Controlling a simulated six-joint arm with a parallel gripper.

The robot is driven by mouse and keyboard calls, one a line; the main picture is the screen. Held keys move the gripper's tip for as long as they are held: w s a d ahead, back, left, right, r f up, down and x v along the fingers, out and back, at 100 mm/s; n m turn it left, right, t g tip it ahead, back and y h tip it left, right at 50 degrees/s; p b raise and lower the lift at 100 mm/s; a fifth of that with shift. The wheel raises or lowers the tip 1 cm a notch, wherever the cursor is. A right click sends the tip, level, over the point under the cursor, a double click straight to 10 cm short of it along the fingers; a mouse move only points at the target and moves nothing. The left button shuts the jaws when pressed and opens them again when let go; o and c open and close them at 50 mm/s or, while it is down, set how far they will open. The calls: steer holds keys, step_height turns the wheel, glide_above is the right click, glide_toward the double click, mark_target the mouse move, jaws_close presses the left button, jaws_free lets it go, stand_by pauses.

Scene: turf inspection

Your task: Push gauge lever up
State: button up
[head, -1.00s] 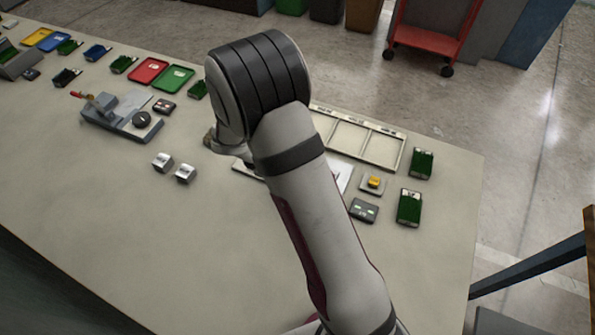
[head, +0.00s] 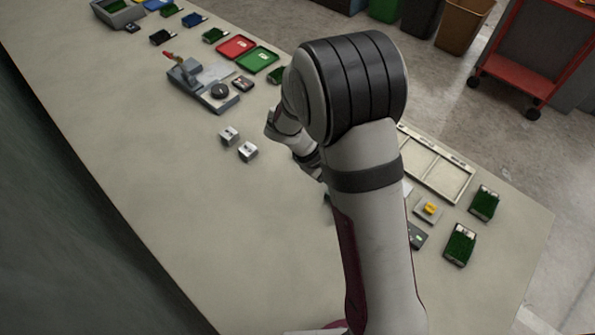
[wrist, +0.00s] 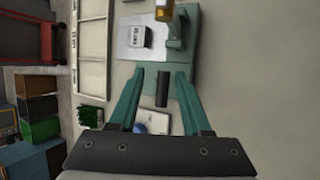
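A teal fixture (wrist: 190,25) in the wrist view has a grey plate (wrist: 128,52), an upright post with an orange-yellow top (wrist: 163,9), and a black cylindrical bar (wrist: 162,87) that looks like the lever's grip. A small light block with dark markings (wrist: 139,35) sits on the plate. My gripper (wrist: 160,73) is open, its two teal fingers on either side of the black bar. I cannot tell whether they touch it. In the head view my own arm hides the gripper and most of this fixture.
In the head view, a grey device with a red-tipped lever (head: 186,72) stands left. A divided pale tray (head: 450,185), a yellow button box (head: 428,209) and green turf samples (head: 460,245) lie right. The front left of the table is clear.

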steer(key=s+a+r, duration=0.3)
steer(key=a+r, duration=0.5)
steer(key=a, duration=0.3)
steer(key=shift+s, duration=0.25)
stand_by(0.3)
steer(key=shift+a+r, duration=0.1)
steer(key=v, duration=1.5)
steer(key=shift+a+r, duration=0.2)
steer(key=shift+r, duration=0.15)
